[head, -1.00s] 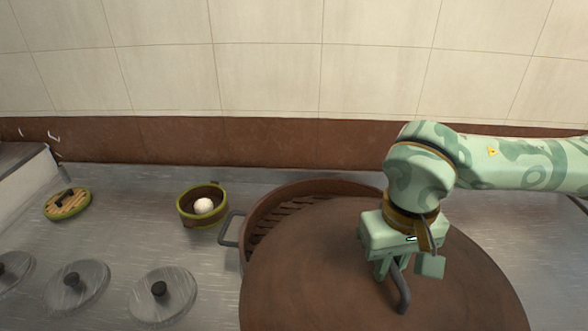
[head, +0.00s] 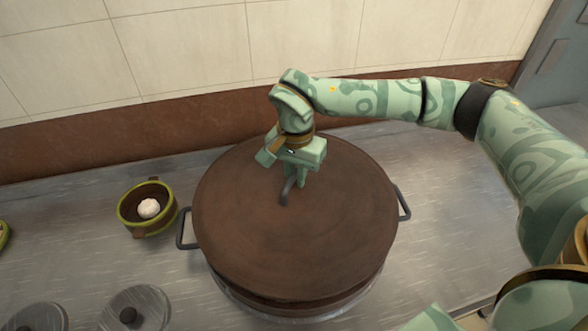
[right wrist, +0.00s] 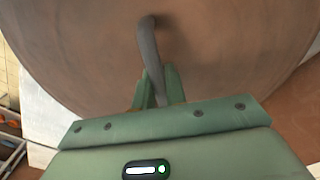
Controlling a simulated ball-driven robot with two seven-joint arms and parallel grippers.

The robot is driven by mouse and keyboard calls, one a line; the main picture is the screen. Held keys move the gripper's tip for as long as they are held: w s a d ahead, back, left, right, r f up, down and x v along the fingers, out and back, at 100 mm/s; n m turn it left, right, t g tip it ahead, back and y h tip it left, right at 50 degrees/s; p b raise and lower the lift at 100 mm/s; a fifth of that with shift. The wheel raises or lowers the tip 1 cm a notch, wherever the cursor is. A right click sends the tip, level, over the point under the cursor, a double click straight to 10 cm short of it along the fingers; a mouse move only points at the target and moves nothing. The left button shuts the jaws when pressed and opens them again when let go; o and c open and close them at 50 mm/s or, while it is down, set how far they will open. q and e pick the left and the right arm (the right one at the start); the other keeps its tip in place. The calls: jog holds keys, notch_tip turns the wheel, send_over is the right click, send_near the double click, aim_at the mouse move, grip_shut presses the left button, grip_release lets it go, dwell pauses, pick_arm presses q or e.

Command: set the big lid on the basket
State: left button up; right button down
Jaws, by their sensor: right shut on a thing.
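The big lid (head: 330,235) is a wide, round brown disc with a grey arched handle (head: 285,192). In the head view it covers the top of the big basket (head: 290,303), whose brown side shows below the front rim. A grey side handle (head: 186,232) sticks out at the left and another at the right. I cannot tell whether the lid touches the basket rim all round. My right gripper (head: 300,182) is shut on the lid's handle, and the right wrist view shows the handle between its fingers (right wrist: 158,90). My left gripper is not in view.
A small green-rimmed basket (head: 132,222) with a white bun (head: 149,208) stands left of the big basket. Round metal lids with black knobs (head: 128,315) lie at the lower left. The tiled wall (head: 200,50) closes off the back. Bare counter (head: 85,245) shows at left.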

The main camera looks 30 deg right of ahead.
aim_at(295, 187)
jog(key=shift+f+b, duration=0.95)
jog(key=shift+f, duration=0.6)
jog(key=shift+s+r+p, duration=0.1)
jog(key=shift+r+p, duration=0.05)
jog(key=shift+p, duration=0.15)
jog(key=shift+p, duration=0.4)
jog(key=shift+f, duration=0.6)
jog(key=c, duration=1.7)
grip_release()
jog(key=shift+f, duration=0.1)
